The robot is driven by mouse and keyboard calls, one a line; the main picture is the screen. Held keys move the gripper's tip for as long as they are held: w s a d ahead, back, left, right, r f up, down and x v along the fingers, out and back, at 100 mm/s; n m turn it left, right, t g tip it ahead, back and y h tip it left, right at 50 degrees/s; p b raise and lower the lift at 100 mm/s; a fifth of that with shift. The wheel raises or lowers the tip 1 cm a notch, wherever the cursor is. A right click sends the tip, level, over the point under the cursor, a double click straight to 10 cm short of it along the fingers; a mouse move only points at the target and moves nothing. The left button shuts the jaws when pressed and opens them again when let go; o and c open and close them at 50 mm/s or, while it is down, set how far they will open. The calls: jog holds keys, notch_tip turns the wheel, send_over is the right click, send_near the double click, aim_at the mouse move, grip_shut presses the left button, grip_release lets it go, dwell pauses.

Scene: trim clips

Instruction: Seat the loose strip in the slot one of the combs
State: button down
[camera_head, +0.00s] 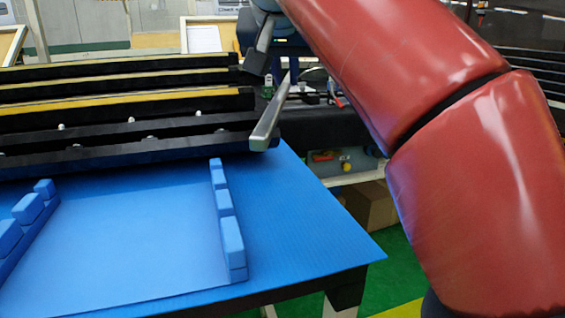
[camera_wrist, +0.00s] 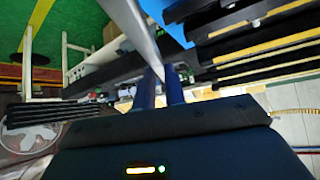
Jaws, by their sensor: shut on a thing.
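A pale grey strip (camera_head: 268,125) shows in the head view as a narrow bar, its near end towards me above the back edge of the blue mat. My gripper (camera_head: 292,72) is behind it, partly hidden by my arm. In the wrist view, my gripper (camera_wrist: 160,76) has its dark blue fingers closed on the strip (camera_wrist: 138,30), which runs up out of the picture. Two blue combs with raised teeth stand on the mat: a right comb (camera_head: 230,232) and a left comb (camera_head: 28,208). The strip is apart from both. Gaps show between the teeth.
Several long black bars with yellow tops (camera_head: 120,111) lie across the back left, close to the strip's near end. The blue mat (camera_head: 297,235) is bare right of the right comb, and the area between combs is clear. A cardboard box (camera_head: 370,205) sits lower behind the table.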

notch_tip(320, 180, down, 15)
jog(key=b, duration=0.5)
jog(key=shift+f, duration=0.15)
jog(key=shift+f+b, duration=0.5)
jog(key=shift+f, duration=0.1)
jog(key=c, duration=1.5)
grip_release()
jog(key=shift+o, duration=0.2)
jog(key=shift+r+p, duration=0.3)
jog(key=p+v, duration=0.2)
jog(key=v, duration=1)
jog(key=shift+r, duration=0.35)
